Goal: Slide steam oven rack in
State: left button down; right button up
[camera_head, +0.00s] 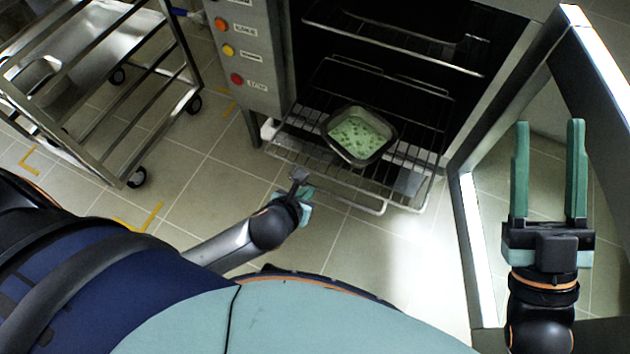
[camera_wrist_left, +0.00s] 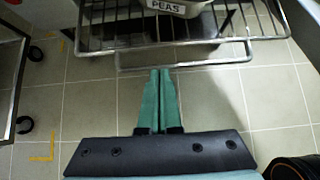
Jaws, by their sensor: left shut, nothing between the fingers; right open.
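The steam oven rack (camera_head: 300,150) is a wire shelf sticking out of the front of the open oven (camera_head: 400,60). A dark tray of green peas (camera_head: 358,134) sits on it. In the left wrist view the rack's front bar (camera_wrist_left: 185,62) runs across, with the tray's "PEAS" label (camera_wrist_left: 166,5) above. My left gripper (camera_head: 303,190) is low in front of the rack; in the left wrist view its shut, empty fingers (camera_wrist_left: 160,72) point at the front bar. Whether they touch it I cannot tell. My right gripper (camera_head: 548,125) is open and empty, in front of the oven door.
The glass oven door (camera_head: 467,230) stands open on the right. A steel trolley (camera_head: 105,75) stands at the left. The oven's control panel (camera_head: 240,50) has coloured buttons. Another wire rack (camera_head: 395,45) is higher in the oven. The tiled floor (camera_head: 190,180) between trolley and oven is clear.

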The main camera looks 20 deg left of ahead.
aim_at(318, 188)
jog(key=s+r+n+y+b, duration=0.1)
jog(key=s+r+n+y, duration=0.3)
jog(key=y, duration=0.1)
pick_arm(q)
jog(key=b+x, duration=0.3)
jog(key=x, duration=0.5)
jog(key=shift+w+f, duration=0.1)
jog(key=shift+f, duration=0.1)
jog(key=shift+w+f+b, duration=0.3)
jog(key=shift+w+b, duration=0.15)
pick_arm(e)
jog(key=shift+m+h, duration=0.6)
jog(key=shift+m, duration=0.1)
jog(key=f, duration=0.2)
jog(key=a+f, duration=0.1)
jog(key=f, duration=0.1)
jog(key=shift+w+f, duration=0.1)
jog(key=shift+w, duration=0.25)
